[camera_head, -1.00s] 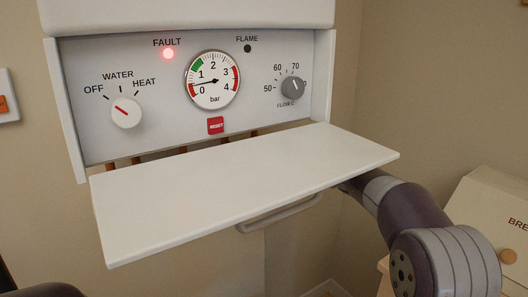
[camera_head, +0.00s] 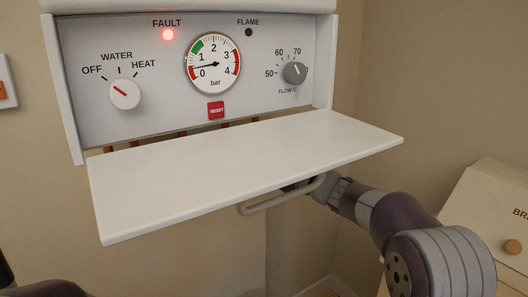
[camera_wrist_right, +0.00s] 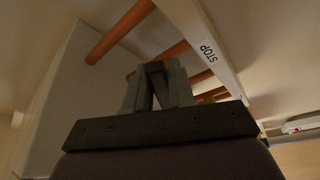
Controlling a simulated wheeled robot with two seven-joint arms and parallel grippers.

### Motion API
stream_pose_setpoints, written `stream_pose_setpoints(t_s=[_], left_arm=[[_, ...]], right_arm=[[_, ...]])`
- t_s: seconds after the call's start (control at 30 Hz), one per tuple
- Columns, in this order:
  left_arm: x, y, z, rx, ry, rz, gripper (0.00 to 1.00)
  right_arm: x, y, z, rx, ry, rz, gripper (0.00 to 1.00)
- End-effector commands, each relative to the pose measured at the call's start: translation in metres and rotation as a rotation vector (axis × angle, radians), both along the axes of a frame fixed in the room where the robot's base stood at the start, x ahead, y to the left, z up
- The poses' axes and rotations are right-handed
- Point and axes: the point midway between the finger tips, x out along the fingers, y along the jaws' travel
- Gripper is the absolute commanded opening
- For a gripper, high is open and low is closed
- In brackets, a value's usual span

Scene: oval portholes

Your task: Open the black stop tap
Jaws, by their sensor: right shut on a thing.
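The black stop tap (camera_wrist_right: 155,68) shows only as a small dark piece between the fingertips of my right gripper (camera_wrist_right: 154,75) in the right wrist view. The gripper is shut on it, under the boiler. In the head view the boiler's lowered white flap (camera_head: 245,170) hides the tap, and my right wrist reaches in beneath the flap from the right. My left gripper is not in view.
Copper pipes (camera_wrist_right: 120,32) run close by the gripper. The flap's grey handle (camera_head: 275,203) hangs near my right wrist. A cream bread bin (camera_head: 490,220) stands at the right.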

Motion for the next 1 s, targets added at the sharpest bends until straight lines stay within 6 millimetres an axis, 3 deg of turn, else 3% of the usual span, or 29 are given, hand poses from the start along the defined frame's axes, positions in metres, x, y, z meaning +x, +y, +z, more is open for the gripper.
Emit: stream_pose_setpoints(t_s=[0.5,1.0], left_arm=[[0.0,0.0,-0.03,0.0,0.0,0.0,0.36],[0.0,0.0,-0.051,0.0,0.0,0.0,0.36]], right_arm=[[-0.011,0.017,-0.024,0.405,0.274,0.002,0.0],[-0.022,0.034,-0.03,0.746,0.502,0.001,0.0]])
